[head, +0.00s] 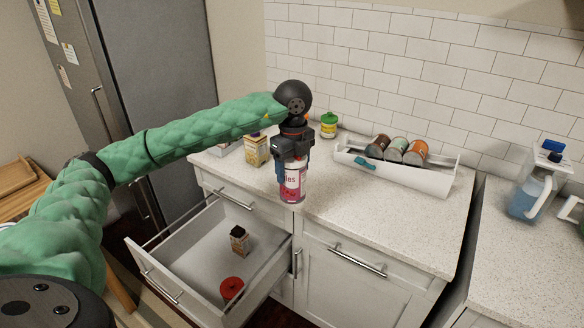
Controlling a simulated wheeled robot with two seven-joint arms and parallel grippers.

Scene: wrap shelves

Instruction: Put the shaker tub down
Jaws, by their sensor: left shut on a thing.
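The shaker tub (293,182) is a clear tub with a pink and white label, upright in the middle of the head view. My left gripper (292,155) comes down from above and is shut on its upper part, hiding the top. The tub's base shows at the front edge of the speckled counter (350,215). I cannot tell whether it touches the counter or hangs just in front of it. My right gripper is out of view.
An open drawer (184,293) below holds a small carton (239,240) and a red-lidded item (231,289). A yellow box (256,149) and green-lidded jar (328,125) stand behind. A white tray (405,181) holds several cans. The counter's front right is clear.

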